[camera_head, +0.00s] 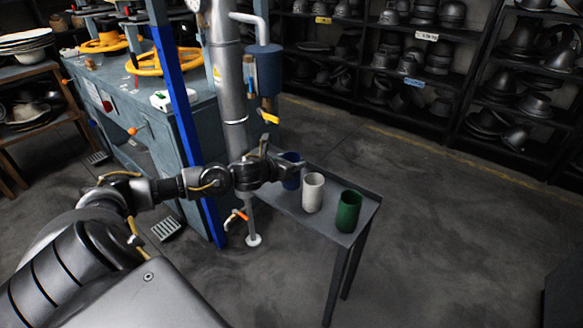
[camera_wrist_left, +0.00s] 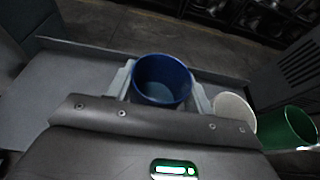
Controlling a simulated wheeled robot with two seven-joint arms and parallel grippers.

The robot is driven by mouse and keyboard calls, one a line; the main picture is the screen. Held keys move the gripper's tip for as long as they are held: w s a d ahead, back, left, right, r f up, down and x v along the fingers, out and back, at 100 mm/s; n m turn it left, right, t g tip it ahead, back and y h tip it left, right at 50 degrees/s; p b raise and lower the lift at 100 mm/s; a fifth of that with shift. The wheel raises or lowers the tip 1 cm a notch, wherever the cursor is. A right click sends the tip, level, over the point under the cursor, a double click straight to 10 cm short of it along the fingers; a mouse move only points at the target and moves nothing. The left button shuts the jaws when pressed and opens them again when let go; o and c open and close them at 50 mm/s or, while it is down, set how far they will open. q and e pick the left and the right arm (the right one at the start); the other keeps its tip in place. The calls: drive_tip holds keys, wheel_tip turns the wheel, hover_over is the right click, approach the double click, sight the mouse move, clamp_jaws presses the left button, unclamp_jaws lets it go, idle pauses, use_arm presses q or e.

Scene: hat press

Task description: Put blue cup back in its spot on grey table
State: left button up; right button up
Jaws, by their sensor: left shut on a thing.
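The blue cup (camera_head: 291,170) is at the left end of a row of cups over the grey table (camera_head: 361,207). My left gripper (camera_head: 285,168) is shut on it, one finger on each side. In the left wrist view the blue cup (camera_wrist_left: 162,80) shows open end up between the fingers of my left gripper (camera_wrist_left: 163,88). I cannot tell whether its base touches the table (camera_wrist_left: 75,70). A white cup (camera_head: 313,192) and a green cup (camera_head: 348,211) stand upright to its right. My right gripper is not in view.
A grey pipe (camera_head: 228,90) and a blue post (camera_head: 178,95) rise just left of and behind the table. A workbench (camera_head: 140,110) with yellow wheels stands at the left. Shelves of hat forms (camera_head: 430,70) line the back. Open floor (camera_head: 450,220) lies right of the table.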

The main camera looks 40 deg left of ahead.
use_arm(q)
wheel_tip(320, 180, down, 2)
drive_tip(key=shift+f, duration=0.1)
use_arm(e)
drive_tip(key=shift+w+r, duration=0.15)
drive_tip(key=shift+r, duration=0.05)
use_arm(q)
drive_tip(key=o, duration=1.4)
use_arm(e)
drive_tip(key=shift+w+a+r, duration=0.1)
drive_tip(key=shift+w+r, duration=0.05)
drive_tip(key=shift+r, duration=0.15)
